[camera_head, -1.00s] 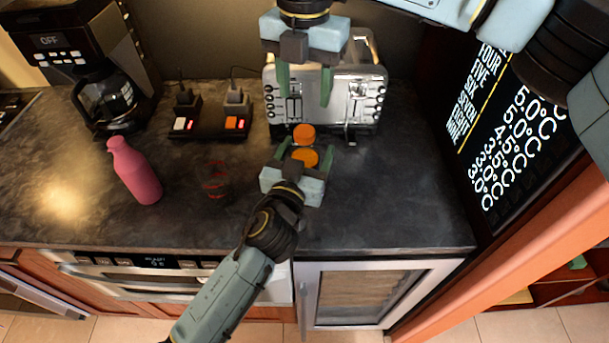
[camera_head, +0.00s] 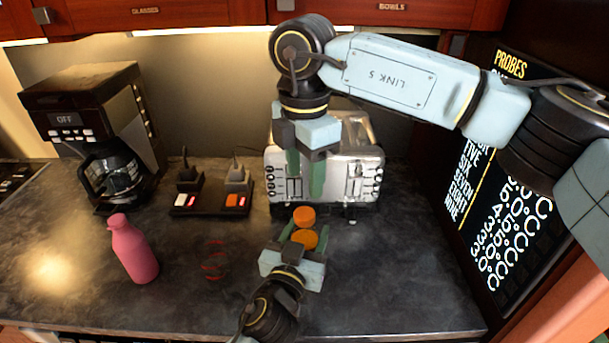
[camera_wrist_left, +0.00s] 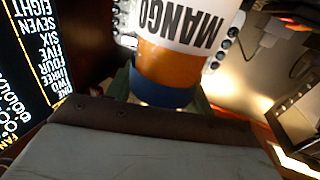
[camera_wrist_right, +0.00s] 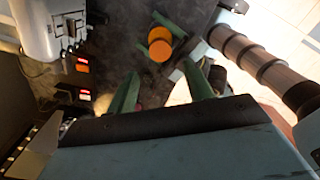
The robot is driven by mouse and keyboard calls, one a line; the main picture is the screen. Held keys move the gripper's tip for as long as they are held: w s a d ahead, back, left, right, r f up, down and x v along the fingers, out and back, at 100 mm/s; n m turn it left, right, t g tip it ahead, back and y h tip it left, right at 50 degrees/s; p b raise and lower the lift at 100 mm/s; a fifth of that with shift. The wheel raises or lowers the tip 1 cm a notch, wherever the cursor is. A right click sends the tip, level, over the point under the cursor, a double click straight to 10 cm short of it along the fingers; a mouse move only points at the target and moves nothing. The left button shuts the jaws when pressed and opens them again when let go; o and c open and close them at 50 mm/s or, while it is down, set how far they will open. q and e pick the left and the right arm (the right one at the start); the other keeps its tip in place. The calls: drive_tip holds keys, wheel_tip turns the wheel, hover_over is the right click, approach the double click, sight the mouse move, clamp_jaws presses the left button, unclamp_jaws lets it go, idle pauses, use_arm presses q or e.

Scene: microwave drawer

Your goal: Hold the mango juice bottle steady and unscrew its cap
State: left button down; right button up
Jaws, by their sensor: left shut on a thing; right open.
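The mango juice bottle has an orange cap (camera_head: 304,216) and an orange body (camera_head: 303,239). It looks upright on the counter in front of the toaster. My left gripper (camera_head: 301,241) is shut around it. In the left wrist view, the bottle (camera_wrist_left: 176,65) fills the top middle, with a white MANGO label and a dark blue band. My right gripper (camera_head: 305,187) is open and empty, pointing down above and behind the cap in front of the toaster. In the right wrist view, the cap (camera_wrist_right: 160,49) is beyond the open fingers, apart from them.
A silver toaster (camera_head: 358,170) stands behind the bottle. A pink bottle (camera_head: 134,252), a coffee maker (camera_head: 100,120) and a power strip with plugs (camera_head: 211,205) are to the left. A dark panel with white text (camera_head: 495,235) rises at right. The counter (camera_head: 400,285) right of the bottle is clear.

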sight(304, 213)
drive_tip(key=m, duration=0.6)
drive_tip(key=shift+f, duration=0.15)
wheel_tip(304, 213, down, 8)
drive_tip(key=shift+r, duration=0.15)
